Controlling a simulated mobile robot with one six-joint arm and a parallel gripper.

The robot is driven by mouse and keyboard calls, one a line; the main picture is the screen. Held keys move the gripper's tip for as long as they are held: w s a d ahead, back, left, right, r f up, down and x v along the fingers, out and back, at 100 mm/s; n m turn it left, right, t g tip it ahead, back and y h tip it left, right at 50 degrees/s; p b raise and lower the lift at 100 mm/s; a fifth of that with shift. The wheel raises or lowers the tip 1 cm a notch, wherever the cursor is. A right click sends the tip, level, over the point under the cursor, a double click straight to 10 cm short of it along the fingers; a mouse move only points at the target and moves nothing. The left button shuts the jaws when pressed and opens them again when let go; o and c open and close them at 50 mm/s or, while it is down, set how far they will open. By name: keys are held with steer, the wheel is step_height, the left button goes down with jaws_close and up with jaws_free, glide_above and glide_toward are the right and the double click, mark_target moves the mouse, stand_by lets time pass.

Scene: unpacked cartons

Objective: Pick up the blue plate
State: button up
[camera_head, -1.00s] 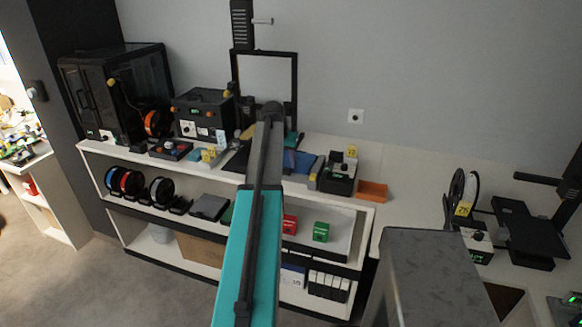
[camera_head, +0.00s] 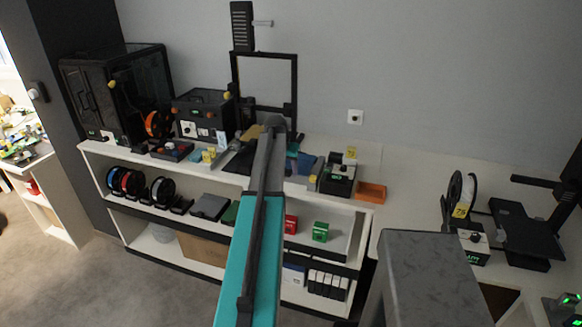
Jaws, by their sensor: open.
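The blue plate (camera_head: 304,164) lies on the top of the long white shelf unit, just right of my arm. It looks flat and dark blue, and my arm may cover its left part. My arm, with a teal link and a dark grey link, reaches up the middle of the picture to a joint above the shelf top. My gripper is not visible; it is hidden behind or beyond the arm.
The white shelf (camera_head: 210,172) also carries a black printer enclosure (camera_head: 117,93), a dark box (camera_head: 203,115), a black frame (camera_head: 264,92), a black device (camera_head: 338,178) and an orange tray (camera_head: 371,192). A grey cabinet (camera_head: 430,270) stands in front at right.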

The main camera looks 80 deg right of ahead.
steer(key=shift+d+f, duration=0.1)
steer(key=shift+f, duration=0.25)
stand_by(0.3)
jaws_close()
